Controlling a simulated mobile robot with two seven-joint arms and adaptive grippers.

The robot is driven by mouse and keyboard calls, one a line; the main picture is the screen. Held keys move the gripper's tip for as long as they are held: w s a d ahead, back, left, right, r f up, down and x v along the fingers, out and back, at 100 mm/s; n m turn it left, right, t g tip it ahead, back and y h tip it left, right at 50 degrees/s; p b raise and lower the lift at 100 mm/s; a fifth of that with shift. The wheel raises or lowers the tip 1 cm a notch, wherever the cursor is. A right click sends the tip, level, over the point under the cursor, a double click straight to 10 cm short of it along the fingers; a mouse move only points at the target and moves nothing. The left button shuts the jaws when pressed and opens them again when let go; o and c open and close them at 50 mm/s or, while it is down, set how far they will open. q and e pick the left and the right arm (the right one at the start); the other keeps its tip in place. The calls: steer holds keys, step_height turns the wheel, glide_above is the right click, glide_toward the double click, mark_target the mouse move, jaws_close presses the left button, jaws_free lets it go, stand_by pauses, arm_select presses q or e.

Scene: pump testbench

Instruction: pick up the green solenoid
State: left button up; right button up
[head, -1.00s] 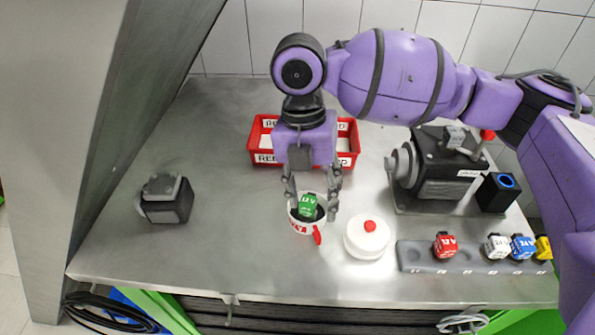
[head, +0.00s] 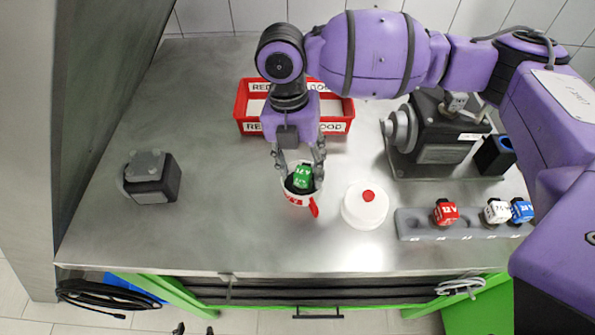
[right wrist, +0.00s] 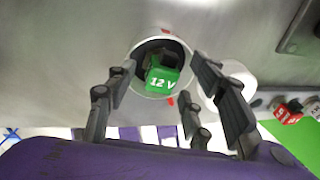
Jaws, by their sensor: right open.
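The green solenoid (head: 301,176), a small block with white lettering, sits inside a white mug (head: 297,199) with red letters and a red handle. In the right wrist view the solenoid (right wrist: 163,80) reads "12 V" and lies tilted in the mug's dark opening. My right gripper (head: 300,172) is open, pointing down over the mug. Its fingers stand apart on either side of the solenoid; I cannot tell whether they touch it. Two small dark tips at the head view's bottom edge may be my left gripper (head: 195,329); its jaws are not clear.
A red bin (head: 242,110) stands behind the mug, and a white lidded pot (head: 365,205) stands close right. A grey rack (head: 415,225) holds red, white and blue blocks. A pump (head: 440,135) is behind it. A dark block (head: 152,178) sits left, with clear bench between.

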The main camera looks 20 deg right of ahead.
steer(key=shift+s+f, duration=0.15)
steer(key=shift+f, duration=0.2)
steer(key=shift+c, duration=0.5)
steer(key=shift+d, duration=0.15)
steer(key=c, duration=0.9)
steer(key=shift+c, duration=0.2)
